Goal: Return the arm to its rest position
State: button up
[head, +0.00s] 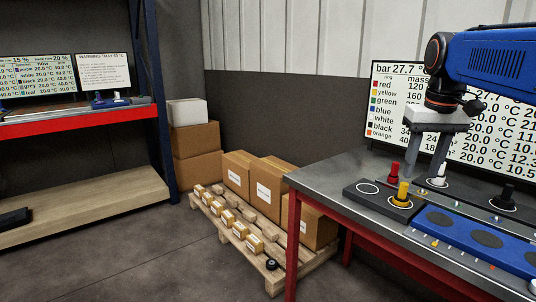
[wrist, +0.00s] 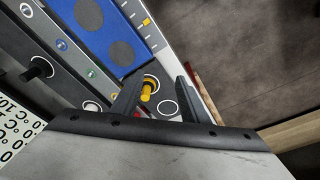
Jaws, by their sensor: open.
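My gripper (head: 421,176) points down over the left end of the workbench, its two fingers apart with nothing held between them. In the wrist view my gripper (wrist: 160,78) also shows open. A yellow peg (head: 403,194) stands on a dark block with white rings; in the wrist view the yellow peg (wrist: 148,90) appears between the fingers, but the height gap is hard to judge. A red peg (head: 394,172) stands just behind it. A white peg (head: 438,181) is partly hidden behind a finger.
A blue tray (head: 475,240) with dark round pads lies along the bench front. A black peg (head: 505,199) stands farther right. A display board (head: 390,85) rises behind. A pallet (head: 270,277) with cartons stands on the floor at left, beside shelving (head: 80,200). Open floor lies in front.

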jog(key=s+a+f+t, duration=0.1)
jog(key=s+a+f, duration=0.3)
jog(key=s+f, duration=0.6)
jog(key=s+a+f+t, duration=0.2)
jog(key=s+a+f, duration=0.2)
jog(key=s+f, duration=0.6)
notch_tip(320, 180, down, 4)
jog(key=shift+r+n, duration=0.2)
jog(key=shift+n, duration=0.2)
